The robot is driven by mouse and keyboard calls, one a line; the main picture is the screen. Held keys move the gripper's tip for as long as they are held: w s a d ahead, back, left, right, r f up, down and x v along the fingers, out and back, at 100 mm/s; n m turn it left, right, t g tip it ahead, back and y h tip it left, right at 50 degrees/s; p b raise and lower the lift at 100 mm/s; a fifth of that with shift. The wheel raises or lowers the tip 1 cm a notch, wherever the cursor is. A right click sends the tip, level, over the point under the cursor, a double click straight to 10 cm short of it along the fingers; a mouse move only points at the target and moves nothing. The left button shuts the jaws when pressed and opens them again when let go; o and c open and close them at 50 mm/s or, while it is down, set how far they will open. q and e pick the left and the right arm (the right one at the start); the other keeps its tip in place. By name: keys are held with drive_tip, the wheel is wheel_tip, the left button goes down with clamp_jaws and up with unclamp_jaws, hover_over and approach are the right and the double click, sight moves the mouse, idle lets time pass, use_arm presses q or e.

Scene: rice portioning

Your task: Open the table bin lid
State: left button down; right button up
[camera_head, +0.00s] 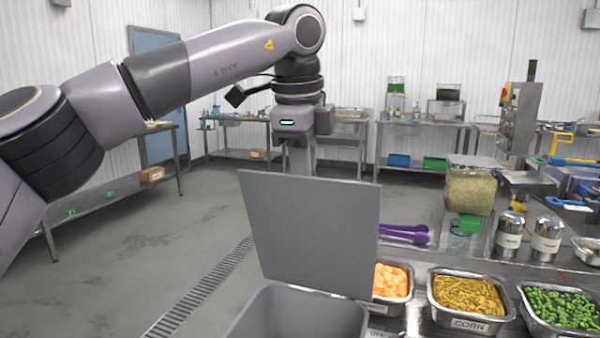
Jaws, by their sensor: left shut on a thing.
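The table bin (300,316) is a grey open-topped box at the bottom centre, partly cut off by the picture's lower edge. Its flat grey lid (312,232) stands raised and tilted nearly upright over the bin's far side, so the mouth shows. My left gripper (301,163) points down at the lid's top edge and is shut on the lid. Its fingertips are hidden behind the panel. My right gripper is not in view.
Right of the bin, a counter holds metal trays of orange cubes (391,285), corn (466,300) and green peas (562,308). Open floor (130,245) lies to the left.

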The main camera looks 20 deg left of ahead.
use_arm(q)
drive_tip(key=shift+w+d+f+p, duration=0.15)
drive_tip(key=shift+w+p, duration=0.2)
drive_tip(key=shift+w, duration=0.65)
drive_tip(key=shift+w+f+p, duration=0.2)
drive_tip(key=shift+w+p, duration=0.2)
drive_tip(key=shift+w, duration=0.55)
drive_tip(key=shift+w+d+f+p, duration=0.15)
drive_tip(key=shift+w+p, duration=0.2)
drive_tip(key=shift+w, duration=0.75)
drive_tip(key=shift+a, duration=0.1)
drive_tip(key=c, duration=1.2)
unclamp_jaws()
drive_tip(key=shift+f, duration=0.1)
drive_tip(key=shift+o, duration=0.2)
drive_tip(key=shift+w, duration=0.15)
drive_tip(key=shift+a+r, duration=0.15)
drive_tip(key=shift+r, duration=0.1)
